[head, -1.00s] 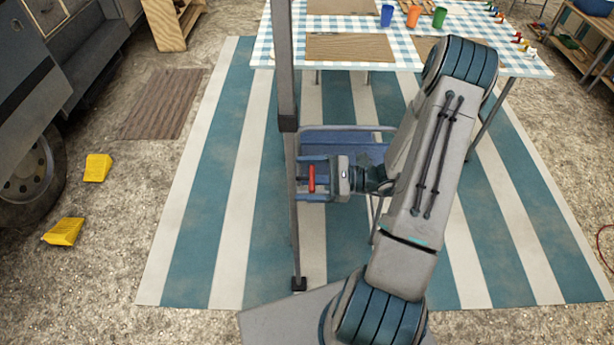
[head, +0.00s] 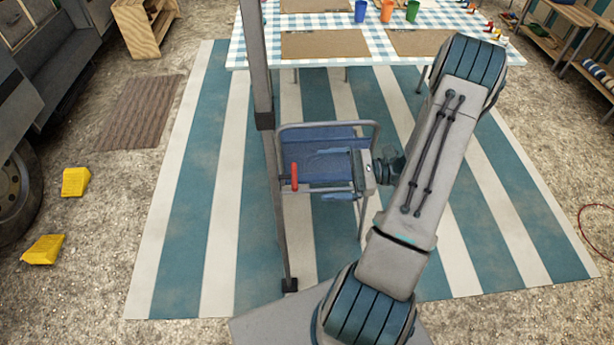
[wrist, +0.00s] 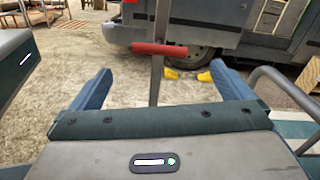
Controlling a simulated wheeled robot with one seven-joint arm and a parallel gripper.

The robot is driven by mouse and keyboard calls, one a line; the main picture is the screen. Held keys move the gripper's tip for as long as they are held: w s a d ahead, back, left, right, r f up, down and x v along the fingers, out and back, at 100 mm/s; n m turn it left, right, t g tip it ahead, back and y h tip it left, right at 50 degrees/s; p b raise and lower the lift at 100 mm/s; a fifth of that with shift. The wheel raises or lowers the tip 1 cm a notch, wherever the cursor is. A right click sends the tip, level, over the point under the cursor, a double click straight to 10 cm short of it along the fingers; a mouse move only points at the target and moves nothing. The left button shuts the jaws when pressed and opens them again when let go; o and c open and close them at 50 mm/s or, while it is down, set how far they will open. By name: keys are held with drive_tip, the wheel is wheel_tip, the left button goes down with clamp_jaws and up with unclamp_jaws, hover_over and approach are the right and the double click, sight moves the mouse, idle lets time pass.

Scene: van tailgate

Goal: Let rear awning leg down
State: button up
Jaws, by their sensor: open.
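The awning leg (head: 259,70) is a grey upright pole left of my arm, with a dark collar (head: 265,121), a thinner lower section and a dark foot (head: 289,285). I cannot tell whether the foot touches the ground. A red handle (head: 295,177) sticks out from the lower section. In the wrist view the red handle (wrist: 160,48) lies crosswise in front of the leg (wrist: 157,85). My gripper (head: 325,173) is open and empty, right of the handle and apart from it. In the wrist view its two blue fingers (wrist: 160,82) are spread wide, with the handle beyond them.
A blue folding chair (head: 318,143) stands close behind my gripper. A table with a checked cloth (head: 335,32) is further back. Yellow wheel chocks (head: 75,182) lie by the van wheel (head: 15,190) at left. The striped mat (head: 185,200) is clear left of the leg.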

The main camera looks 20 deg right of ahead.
drive_tip(key=v, duration=0.3)
drive_tip(key=shift+s+d, duration=0.15)
drive_tip(key=shift+d, duration=0.15)
idle(0.3)
drive_tip(key=s+a+r+n+g+h, duration=0.1)
drive_tip(key=s+a+r+n+h, duration=0.3)
drive_tip(key=a+r+n+h, duration=0.3)
drive_tip(key=s+a+r+n+g+h, duration=0.1)
drive_tip(key=s+a+r+n+h, duration=0.4)
drive_tip(key=r+n+h, duration=0.5)
drive_tip(key=shift+a+r+n+g+p, duration=0.3)
drive_tip(key=shift+a+r+n+g, duration=0.15)
drive_tip(key=shift+a+n, duration=0.65)
